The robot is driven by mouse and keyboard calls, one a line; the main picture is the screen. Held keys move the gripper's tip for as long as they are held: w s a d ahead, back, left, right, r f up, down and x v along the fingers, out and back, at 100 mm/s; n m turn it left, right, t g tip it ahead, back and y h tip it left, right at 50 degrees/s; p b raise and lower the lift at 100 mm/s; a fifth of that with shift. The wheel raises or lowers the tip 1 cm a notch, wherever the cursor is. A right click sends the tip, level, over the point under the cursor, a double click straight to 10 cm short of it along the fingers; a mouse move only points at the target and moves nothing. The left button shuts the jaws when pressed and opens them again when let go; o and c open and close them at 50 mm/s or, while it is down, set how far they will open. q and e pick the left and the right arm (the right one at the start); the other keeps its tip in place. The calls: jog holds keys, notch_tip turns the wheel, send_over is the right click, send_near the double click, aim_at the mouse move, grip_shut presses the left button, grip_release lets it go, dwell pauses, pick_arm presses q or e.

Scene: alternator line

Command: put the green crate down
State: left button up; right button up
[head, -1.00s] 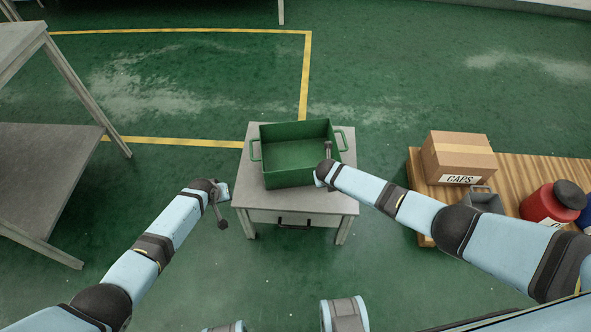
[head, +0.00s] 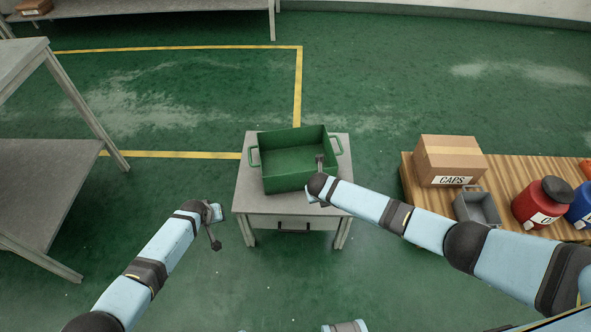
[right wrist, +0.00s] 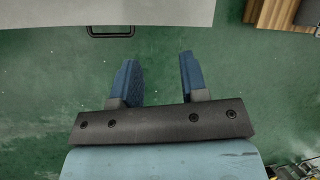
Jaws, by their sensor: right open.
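The green crate (head: 292,180) sits on the small grey table (head: 285,204) in the head view, turned slightly against the table's edges. It looks empty and has a handle at its left and right ends. My right gripper (head: 316,178) appears in front of the crate's near right corner. The right wrist view shows its two blue fingers (right wrist: 157,68) apart with nothing between them, over green floor. My left gripper (head: 214,226) is left of the table, clear of the crate; its finger gap does not show clearly.
A grey shelf unit (head: 45,190) stands at the left. The floor behind the table is clear.

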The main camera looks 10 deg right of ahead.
jog(key=v, duration=0.7)
jog(key=shift+r, duration=0.4)
